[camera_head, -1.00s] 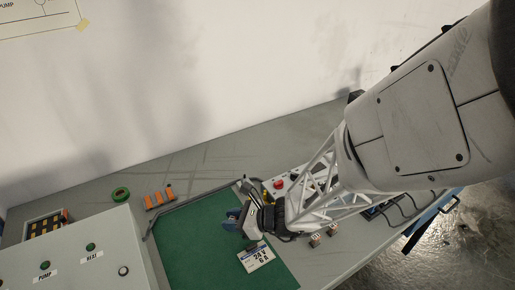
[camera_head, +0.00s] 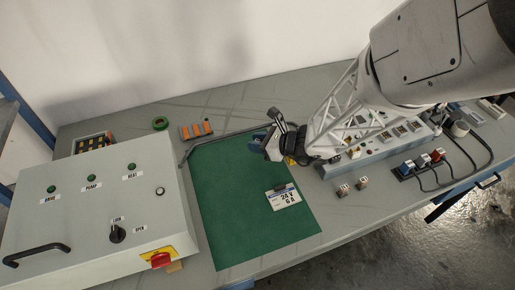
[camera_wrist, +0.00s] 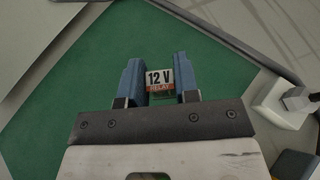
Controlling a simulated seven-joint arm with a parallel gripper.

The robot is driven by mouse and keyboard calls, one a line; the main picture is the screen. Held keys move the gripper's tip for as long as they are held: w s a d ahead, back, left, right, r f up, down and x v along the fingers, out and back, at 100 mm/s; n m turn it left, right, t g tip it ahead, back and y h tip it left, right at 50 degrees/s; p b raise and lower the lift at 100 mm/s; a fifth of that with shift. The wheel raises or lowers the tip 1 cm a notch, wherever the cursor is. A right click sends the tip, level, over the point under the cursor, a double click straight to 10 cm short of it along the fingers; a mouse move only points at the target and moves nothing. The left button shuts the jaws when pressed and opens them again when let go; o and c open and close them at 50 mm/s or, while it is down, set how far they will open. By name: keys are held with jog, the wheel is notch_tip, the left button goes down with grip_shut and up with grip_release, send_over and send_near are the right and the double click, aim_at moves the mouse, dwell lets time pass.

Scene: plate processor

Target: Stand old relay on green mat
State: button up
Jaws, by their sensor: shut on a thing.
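The relay (camera_wrist: 160,78), with a white and red label reading 12 V RELAY, sits between the blue fingertips in the wrist view. My gripper (camera_wrist: 160,80) is shut on it, with a finger on each side. In the head view my gripper (camera_head: 262,142) is over the far right corner of the green mat (camera_head: 225,215). The relay cannot be made out there. The mat shows behind the relay in the wrist view; any gap beneath the relay cannot be judged. A white card (camera_head: 283,197) reading 24 V 6 A stands on the mat's right part.
A grey control box (camera_head: 90,215) stands left of the mat. Two small blocks (camera_head: 343,190) (camera_head: 362,183) are on the bench to the right, before a long grey unit (camera_head: 385,145). Orange parts (camera_head: 197,130) and green tape (camera_head: 160,123) lie behind. The mat's near left is clear.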

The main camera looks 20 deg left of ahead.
jog(key=shift+f, duration=1.7)
jog(key=shift+f, duration=0.15)
jog(key=o, duration=0.9)
jog(key=shift+d+r, duration=0.35)
jog(key=shift+v, duration=5.6)
jog(key=shift+f, duration=0.1)
jog(key=shift+d, duration=0.1)
